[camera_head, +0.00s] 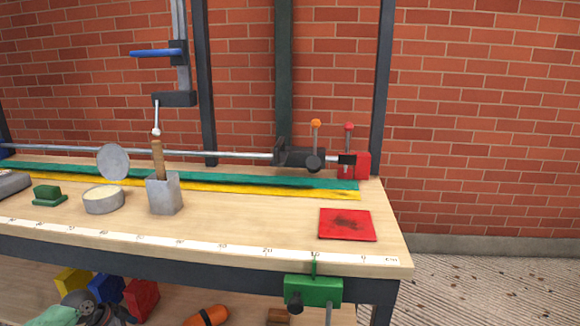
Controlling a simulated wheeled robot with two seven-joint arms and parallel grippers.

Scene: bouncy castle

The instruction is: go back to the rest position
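Neither of my grippers shows in the head view, and no part of my arms can be made out. The wooden workbench (270,228) fills the left and middle of the view. On it stands a grey metal block (165,196) with a wooden-handled tool (158,160) upright in it. A round open tin (103,200) with pale contents stands to its left, with a grey disc-shaped lid (113,162) tilted upright behind it. A red square pad (347,224) with a dark smudge lies flat near the right end.
A long bar clamp (230,155) lies along the back. A green clamp (313,290) grips the front edge. A green block (48,194) sits at the left. The lower shelf holds coloured blocks (141,298) and an orange item (207,316). Floor (480,285) at right is clear.

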